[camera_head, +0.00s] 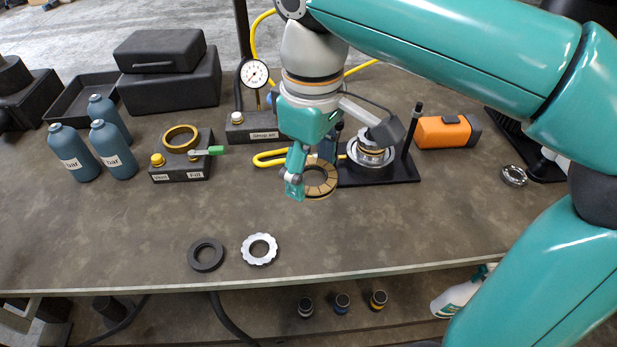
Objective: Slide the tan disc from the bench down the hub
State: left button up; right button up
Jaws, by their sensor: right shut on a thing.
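The tan disc (322,182) is a flat ring with a dark-lined tan face. My right gripper (297,184) is shut on its left edge. The disc appears to be held above the bench (340,232), though the exact height is hard to judge. The hub (371,151) is a metal cylinder upright on a black base plate, just behind and to the right of the disc. My left gripper is not in view.
A black post (412,130) stands right of the hub. A dark ring (206,255) and a silver notched ring (260,249) lie near the front edge. An orange-and-black object (444,132) lies at back right. Blue bottles (112,150) and a fill block (181,160) stand left.

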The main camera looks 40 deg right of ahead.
jog(key=w+d+r+n+p, duration=0.2)
jog(key=w+d+r+p, duration=0.1)
jog(key=w+d, duration=0.65)
jog(key=d+f+m+p, duration=0.1)
jog(key=d, duration=0.3)
jog(key=d+f+m+p, duration=0.1)
jog(key=d+f, duration=0.1)
jog(key=d, duration=0.3)
jog(key=d+f+m+p, duration=0.1)
jog(key=d+f+m, duration=0.1)
jog(key=d, duration=0.3)
jog(key=shift+w+d+f+p, duration=0.25)
jog(key=shift+w+p, duration=0.05)
jog(key=shift+w, duration=0.1)
jog(key=shift+s+d+f, duration=0.1)
jog(key=shift+d+f, duration=0.05)
jog(key=shift+d, duration=0.1)
notch_tip(320, 180, down, 6)
jog(key=b, duration=0.6)
jog(key=shift+f+b, duration=0.7)
jog(key=shift+f, duration=0.25)
